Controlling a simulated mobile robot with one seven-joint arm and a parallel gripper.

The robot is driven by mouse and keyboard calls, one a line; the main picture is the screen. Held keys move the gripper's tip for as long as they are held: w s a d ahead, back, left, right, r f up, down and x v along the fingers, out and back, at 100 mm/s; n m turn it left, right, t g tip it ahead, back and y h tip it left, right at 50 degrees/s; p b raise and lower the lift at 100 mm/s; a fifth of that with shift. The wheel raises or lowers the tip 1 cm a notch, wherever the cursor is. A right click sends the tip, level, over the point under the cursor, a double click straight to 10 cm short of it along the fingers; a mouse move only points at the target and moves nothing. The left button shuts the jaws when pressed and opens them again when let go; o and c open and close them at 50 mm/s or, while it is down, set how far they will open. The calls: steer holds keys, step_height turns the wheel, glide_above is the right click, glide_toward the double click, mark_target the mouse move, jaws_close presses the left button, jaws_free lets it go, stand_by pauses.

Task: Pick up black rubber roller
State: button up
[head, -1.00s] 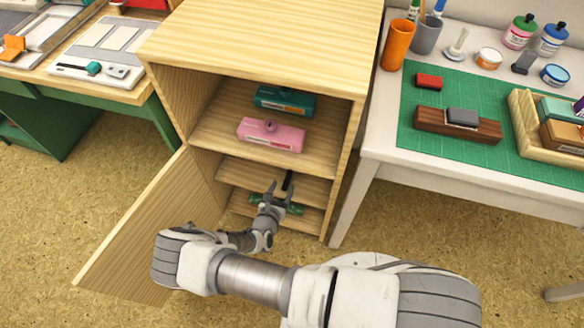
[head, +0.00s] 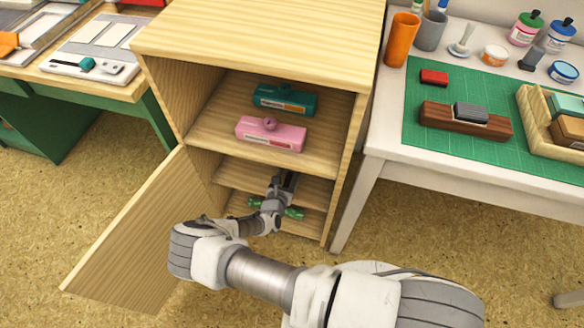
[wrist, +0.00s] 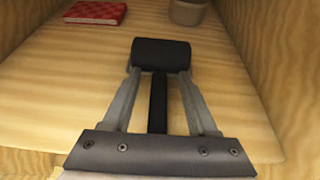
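The black rubber roller (wrist: 160,54) lies on the wooden shelf in the wrist view, its black handle (wrist: 158,105) pointing back toward my gripper. My gripper (wrist: 160,78) is open, one grey finger on each side of the handle. A gap shows between each finger and the handle, and the fingertips are close to the roller's near side; I cannot tell if they touch it. In the head view my gripper (head: 284,182) is inside the lower part of the open cabinet (head: 262,40) and hides most of the roller.
A red patterned book (wrist: 95,12) and a beige cup (wrist: 187,11) stand farther back on the shelf. Cabinet walls rise close on both sides. The shelf above holds a pink box (head: 270,134) and a teal box (head: 285,100). The open door (head: 135,235) is at the left.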

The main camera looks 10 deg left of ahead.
jaws_close()
steer(key=shift+r, duration=0.15)
